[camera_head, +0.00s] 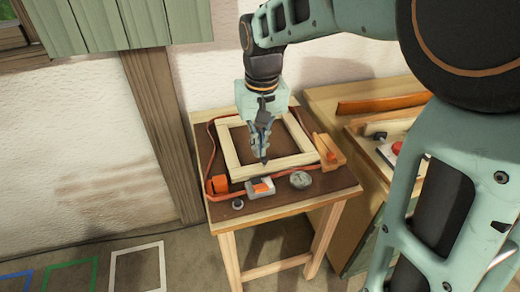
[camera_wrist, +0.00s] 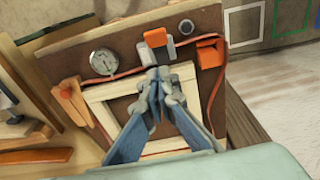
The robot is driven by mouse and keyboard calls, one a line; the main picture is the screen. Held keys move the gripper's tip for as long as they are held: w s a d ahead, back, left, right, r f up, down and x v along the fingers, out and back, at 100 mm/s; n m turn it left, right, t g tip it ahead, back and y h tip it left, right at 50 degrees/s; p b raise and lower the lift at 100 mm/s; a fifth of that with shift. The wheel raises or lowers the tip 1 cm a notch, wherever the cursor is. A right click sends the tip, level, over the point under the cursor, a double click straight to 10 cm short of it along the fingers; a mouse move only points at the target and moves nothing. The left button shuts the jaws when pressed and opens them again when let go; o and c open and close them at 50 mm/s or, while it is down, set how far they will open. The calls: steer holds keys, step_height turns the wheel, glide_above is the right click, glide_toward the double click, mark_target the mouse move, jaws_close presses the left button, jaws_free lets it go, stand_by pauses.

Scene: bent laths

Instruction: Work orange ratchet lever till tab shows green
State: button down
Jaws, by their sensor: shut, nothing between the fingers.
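A wooden frame (camera_head: 228,152) lies on a brown board with a red strap (camera_head: 210,150) around it. The ratchet (camera_head: 250,192) with its orange lever (camera_head: 263,186) sits at the frame's near side. It also shows in the wrist view, where the orange lever (camera_wrist: 155,38) lies just beyond my fingertips. My gripper (camera_head: 264,158) is shut and empty, pointing down over the frame's near part, behind the ratchet and apart from it in the picture. In the wrist view my gripper (camera_wrist: 155,76) covers part of the frame (camera_wrist: 183,76). I cannot make out a green tab.
A round dial (camera_head: 300,180) lies right of the ratchet, an orange block (camera_head: 220,183) left of it. A small grey round piece (camera_head: 238,204) lies in front. A wooden block with an orange knob (camera_head: 330,156) stands at the right. A cluttered bench (camera_head: 345,93) adjoins on the right.

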glide_above(260, 186)
steer(key=w, duration=0.2)
steer(key=f, duration=0.6)
steer(key=shift+s+a, duration=0.15)
steer(key=shift+s, duration=0.1)
steer(key=f, duration=0.1)
steer(key=s+f, duration=0.1)
steer(key=f, duration=0.2)
steer(key=shift+s+d, duration=0.2)
steer(key=shift+s, duration=0.05)
steer(key=shift+b, duration=0.3)
